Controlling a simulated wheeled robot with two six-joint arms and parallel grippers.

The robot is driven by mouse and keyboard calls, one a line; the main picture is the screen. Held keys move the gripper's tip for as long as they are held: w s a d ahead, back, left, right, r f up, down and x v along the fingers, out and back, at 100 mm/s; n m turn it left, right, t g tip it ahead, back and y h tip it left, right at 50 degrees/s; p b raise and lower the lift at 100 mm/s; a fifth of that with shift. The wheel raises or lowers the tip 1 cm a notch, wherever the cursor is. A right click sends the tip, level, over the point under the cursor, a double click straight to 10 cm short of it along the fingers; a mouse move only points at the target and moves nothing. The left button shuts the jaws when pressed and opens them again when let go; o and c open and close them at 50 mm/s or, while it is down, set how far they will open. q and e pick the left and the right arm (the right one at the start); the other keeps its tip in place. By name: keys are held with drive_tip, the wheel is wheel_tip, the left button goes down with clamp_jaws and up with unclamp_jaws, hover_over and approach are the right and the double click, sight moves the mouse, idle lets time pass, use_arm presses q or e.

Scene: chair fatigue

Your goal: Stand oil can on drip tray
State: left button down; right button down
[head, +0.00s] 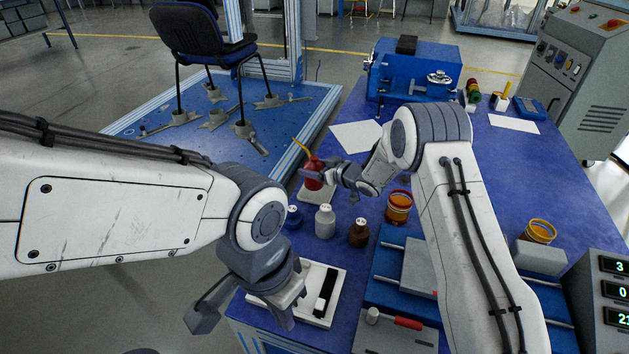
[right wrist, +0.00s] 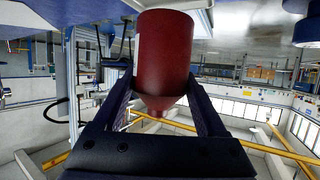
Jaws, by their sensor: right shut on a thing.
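The red oil can (head: 313,172) with a thin yellow spout is upright near the left edge of the blue table. My right gripper (head: 331,173) is shut on it from the right. In the right wrist view the oil can (right wrist: 163,55) sits between both fingers (right wrist: 163,100), and the picture is upside down. A pale, flat tray (head: 317,194), seemingly the drip tray, lies directly below the can in the head view, partly hidden. I cannot tell whether the can's base touches it. My left gripper (head: 245,314) is open and empty, in front of the table's near-left corner.
A white sheet (head: 357,136) lies behind. A white tray (head: 333,314) holds a black item.

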wheel_tip(320, 180, down, 4)
drive_tip(key=shift+r+b, duration=0.1)
drive_tip(key=shift+b, duration=0.7)
